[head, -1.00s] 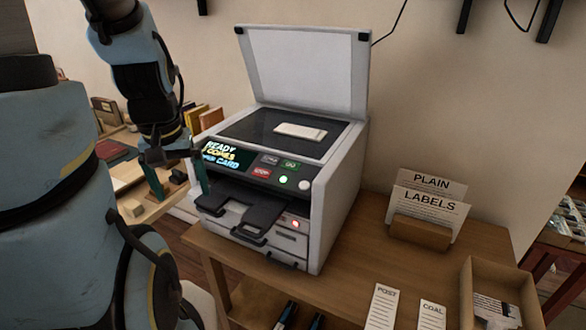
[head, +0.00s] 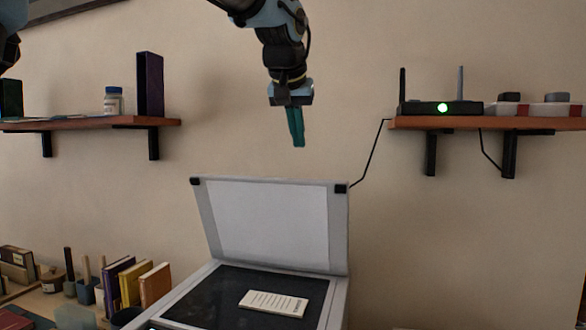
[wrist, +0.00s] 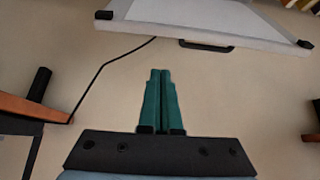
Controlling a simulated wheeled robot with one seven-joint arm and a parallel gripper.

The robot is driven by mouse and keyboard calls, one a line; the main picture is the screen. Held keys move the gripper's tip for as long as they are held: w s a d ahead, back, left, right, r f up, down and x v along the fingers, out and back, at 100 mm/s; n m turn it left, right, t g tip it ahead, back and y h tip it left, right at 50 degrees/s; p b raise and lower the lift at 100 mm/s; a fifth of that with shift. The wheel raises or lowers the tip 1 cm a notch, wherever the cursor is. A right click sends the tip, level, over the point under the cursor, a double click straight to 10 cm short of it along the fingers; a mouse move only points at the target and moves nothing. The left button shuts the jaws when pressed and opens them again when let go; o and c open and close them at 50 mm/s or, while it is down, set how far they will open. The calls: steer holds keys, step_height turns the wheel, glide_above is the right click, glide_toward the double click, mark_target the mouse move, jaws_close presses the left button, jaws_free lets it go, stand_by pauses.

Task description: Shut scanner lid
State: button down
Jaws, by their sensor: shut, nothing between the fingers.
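The scanner lid (head: 268,222) stands open, tilted up and back from the scanner (head: 200,300). A small printed card (head: 274,303) lies on the dark scanner glass (head: 218,290). My gripper (head: 298,145) is shut and empty, pointing down above the lid's top edge and apart from it. In the wrist view my gripper's green fingers (wrist: 160,74) are together. The lid (wrist: 205,22) shows there across the top, with a dark handle (wrist: 206,44) on its edge. The scanner's front panel is mostly out of frame.
A wall shelf (head: 400,122) on the right holds a router (head: 440,108) with a green light, and a cable (head: 370,152) hangs from it. A left shelf (head: 100,123) holds a jar and a dark book. Books (head: 130,284) stand left of the scanner. The wall between the shelves is clear.

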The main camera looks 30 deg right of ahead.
steer(key=p+x, duration=0.1)
steer(key=x, duration=0.1)
steer(key=s+p+x, duration=0.1)
steer(key=x, duration=0.2)
steer(key=p+x, duration=0.1)
steer(key=x, duration=0.1)
steer(key=shift+s+d+f+p, duration=0.15)
steer(key=shift+d+f+p, duration=0.15)
steer(key=shift+f+p, duration=0.15)
steer(key=shift+s+a+f, duration=0.3)
steer(key=shift+s, duration=0.05)
steer(key=shift+f, duration=0.15)
